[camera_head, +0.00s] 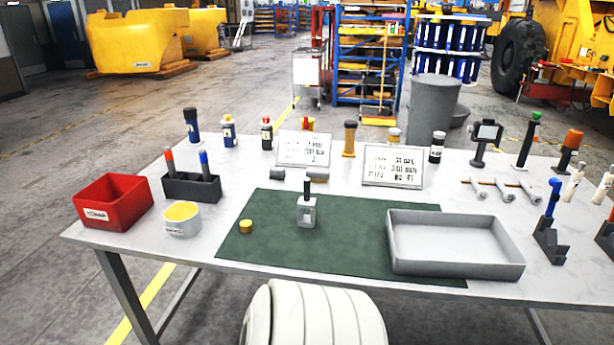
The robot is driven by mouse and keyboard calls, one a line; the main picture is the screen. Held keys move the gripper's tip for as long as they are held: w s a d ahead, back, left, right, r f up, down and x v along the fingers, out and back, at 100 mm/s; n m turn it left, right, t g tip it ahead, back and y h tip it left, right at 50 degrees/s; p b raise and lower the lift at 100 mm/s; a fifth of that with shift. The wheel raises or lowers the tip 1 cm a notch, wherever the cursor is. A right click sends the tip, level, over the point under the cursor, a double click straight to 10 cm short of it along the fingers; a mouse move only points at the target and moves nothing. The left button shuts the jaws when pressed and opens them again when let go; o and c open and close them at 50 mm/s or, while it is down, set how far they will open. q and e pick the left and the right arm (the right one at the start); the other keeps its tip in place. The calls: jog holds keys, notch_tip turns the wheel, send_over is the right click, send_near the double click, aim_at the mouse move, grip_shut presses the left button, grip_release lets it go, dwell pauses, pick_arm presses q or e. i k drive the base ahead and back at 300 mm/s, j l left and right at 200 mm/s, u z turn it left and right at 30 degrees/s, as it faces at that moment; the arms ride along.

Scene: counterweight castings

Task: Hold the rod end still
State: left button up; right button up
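A small light-grey block with a square opening in its front and a black rod standing up from its top, which looks like the rod end (307,208), stands upright on the dark green mat (270,240) near the middle of the table. Nothing touches it from above. A short yellow cylinder (246,226) stands on the mat to its left. Neither of my grippers is in view.
A grey tray (455,268) covers the mat's right end. A red bin (112,200), a dark holder (192,187) and a white tub with yellow contents (183,221) stand at left. Two sign plates (393,166) and several bottles line the back. Tools crowd the right.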

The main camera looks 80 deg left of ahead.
aim_at(306, 202)
jog(key=u, duration=2.75)
